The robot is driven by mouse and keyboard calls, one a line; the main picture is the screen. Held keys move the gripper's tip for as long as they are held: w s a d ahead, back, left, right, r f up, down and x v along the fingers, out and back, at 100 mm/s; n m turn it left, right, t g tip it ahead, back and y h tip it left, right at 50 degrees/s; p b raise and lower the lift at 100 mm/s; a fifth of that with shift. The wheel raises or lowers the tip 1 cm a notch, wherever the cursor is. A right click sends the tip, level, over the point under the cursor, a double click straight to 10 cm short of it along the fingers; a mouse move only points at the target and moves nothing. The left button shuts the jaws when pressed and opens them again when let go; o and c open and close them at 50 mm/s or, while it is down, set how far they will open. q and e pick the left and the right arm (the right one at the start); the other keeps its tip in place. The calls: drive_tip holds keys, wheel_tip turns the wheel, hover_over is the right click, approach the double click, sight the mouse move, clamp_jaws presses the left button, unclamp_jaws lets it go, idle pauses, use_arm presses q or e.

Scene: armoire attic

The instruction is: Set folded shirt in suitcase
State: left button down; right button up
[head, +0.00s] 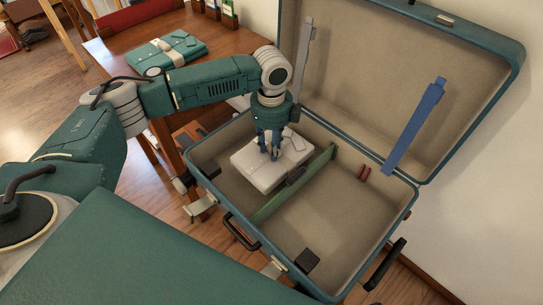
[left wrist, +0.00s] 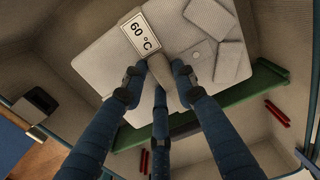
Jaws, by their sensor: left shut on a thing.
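The open teal suitcase (head: 330,220) has a beige lining and a green divider (head: 270,205) across its inside. The folded shirt (head: 262,172) is a pale, flat bundle inside the left compartment. In the left wrist view the shirt (left wrist: 110,60) carries a white "60 °C" label and lies alongside the divider (left wrist: 240,90). My left gripper (head: 274,150) points down over the shirt, its fingers shut on it near the middle; the fingertips also show in the left wrist view (left wrist: 160,72). Whether the shirt rests fully on the floor is unclear. My right gripper is out of view.
The raised lid (head: 390,80) stands behind, with a blue strap (head: 415,128) and a grey strap. The right compartment holds a dark block (head: 307,260) and small red items (head: 364,173). A wooden desk (head: 120,50) with a teal folded item (head: 168,52) stands at upper left.

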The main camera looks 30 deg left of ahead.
use_arm(q)
drive_tip(key=shift+f+b, duration=0.4)
drive_tip(key=shift+f, duration=1.55)
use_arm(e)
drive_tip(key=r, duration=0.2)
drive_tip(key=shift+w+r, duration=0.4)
use_arm(q)
drive_tip(key=c, duration=1.4)
unclamp_jaws()
drive_tip(key=shift+o, duration=0.2)
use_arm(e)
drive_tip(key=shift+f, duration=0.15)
use_arm(q)
drive_tip(key=shift+r, duration=0.15)
wheel_tip(320, 180, up, 12)
drive_tip(key=p, duration=0.2)
drive_tip(key=shift+p, duration=0.3)
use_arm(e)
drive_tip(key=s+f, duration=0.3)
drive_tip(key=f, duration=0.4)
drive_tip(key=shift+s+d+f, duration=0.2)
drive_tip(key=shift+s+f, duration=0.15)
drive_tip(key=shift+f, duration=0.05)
